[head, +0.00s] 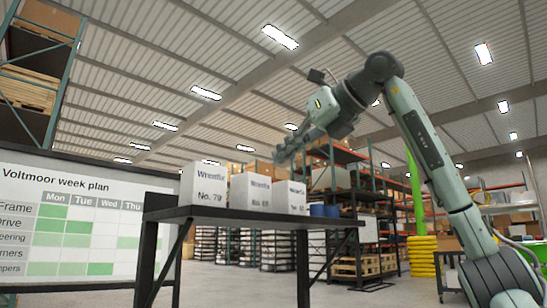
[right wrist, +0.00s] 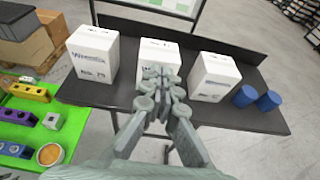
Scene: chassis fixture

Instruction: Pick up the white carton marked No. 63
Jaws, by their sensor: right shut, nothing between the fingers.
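Three white cartons stand in a row on a dark table (head: 250,215). The left carton (head: 203,184) reads No. 79. The middle carton (head: 250,192) and the right carton (head: 290,196) carry numbers too small to read surely, so I cannot tell which is No. 63. The right wrist view also shows the left (right wrist: 92,58), middle (right wrist: 160,52) and right (right wrist: 214,78) cartons. My right gripper (head: 283,157) is shut and empty, above the row in the head view. In the right wrist view its fingertips (right wrist: 160,82) overlap the middle carton's lower front. My left gripper is not in view.
Two blue cylinders (right wrist: 257,98) stand right of the cartons at the table's end. A green surface (right wrist: 50,125) with coloured parts lies at the left. A week-plan board (head: 80,225) stands left of the table. Bare table shows in front of the cartons.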

